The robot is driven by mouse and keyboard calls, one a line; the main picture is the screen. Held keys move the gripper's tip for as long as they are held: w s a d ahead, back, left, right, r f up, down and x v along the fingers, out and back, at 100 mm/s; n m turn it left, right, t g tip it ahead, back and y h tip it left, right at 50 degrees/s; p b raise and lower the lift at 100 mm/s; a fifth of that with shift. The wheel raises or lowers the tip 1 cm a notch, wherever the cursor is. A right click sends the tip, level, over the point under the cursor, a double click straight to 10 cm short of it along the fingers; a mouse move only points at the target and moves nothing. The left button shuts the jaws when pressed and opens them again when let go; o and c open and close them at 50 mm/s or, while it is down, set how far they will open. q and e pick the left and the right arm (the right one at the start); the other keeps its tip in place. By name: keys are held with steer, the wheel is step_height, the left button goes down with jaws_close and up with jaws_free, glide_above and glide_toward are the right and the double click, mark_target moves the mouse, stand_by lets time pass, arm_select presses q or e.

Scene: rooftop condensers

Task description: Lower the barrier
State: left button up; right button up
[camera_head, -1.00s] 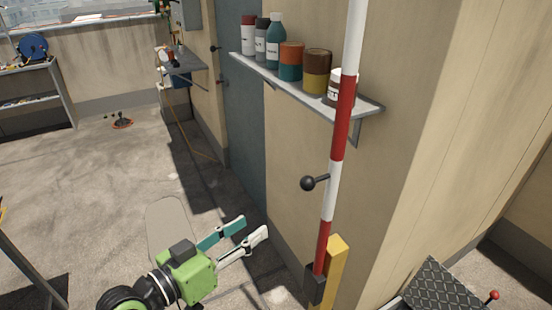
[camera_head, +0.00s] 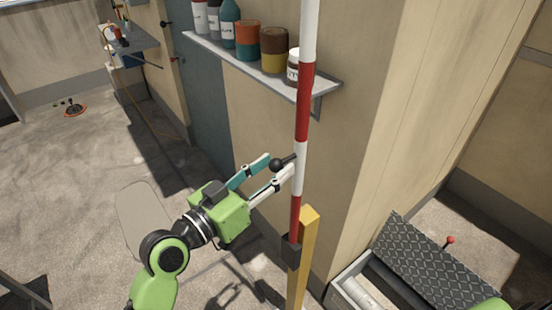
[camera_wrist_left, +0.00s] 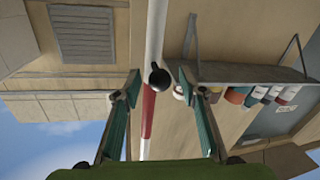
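The barrier is a red-and-white striped pole (camera_head: 303,105) that stands upright, its foot in a dark bracket (camera_head: 291,251) beside a yellow post (camera_head: 306,262). A black ball knob (camera_head: 277,165) sticks out to the left from the pole on a short stem. My left gripper (camera_head: 279,164) is open at the knob, with a finger on each side of it. In the left wrist view the knob (camera_wrist_left: 160,77) lies between the spread fingertips, in front of the pole (camera_wrist_left: 149,112). I cannot tell whether either finger touches it. My right gripper is not in view.
A wall shelf (camera_head: 325,88) with several bottles and cans (camera_head: 273,50) is close behind the pole. At the lower right is an open box with a tread-plate lid (camera_head: 440,270) and a red-tipped lever (camera_head: 450,240).

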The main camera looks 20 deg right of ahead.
arm_select(q)
steer(key=shift+w+d, duration=0.35)
steer(key=shift+d, duration=0.25)
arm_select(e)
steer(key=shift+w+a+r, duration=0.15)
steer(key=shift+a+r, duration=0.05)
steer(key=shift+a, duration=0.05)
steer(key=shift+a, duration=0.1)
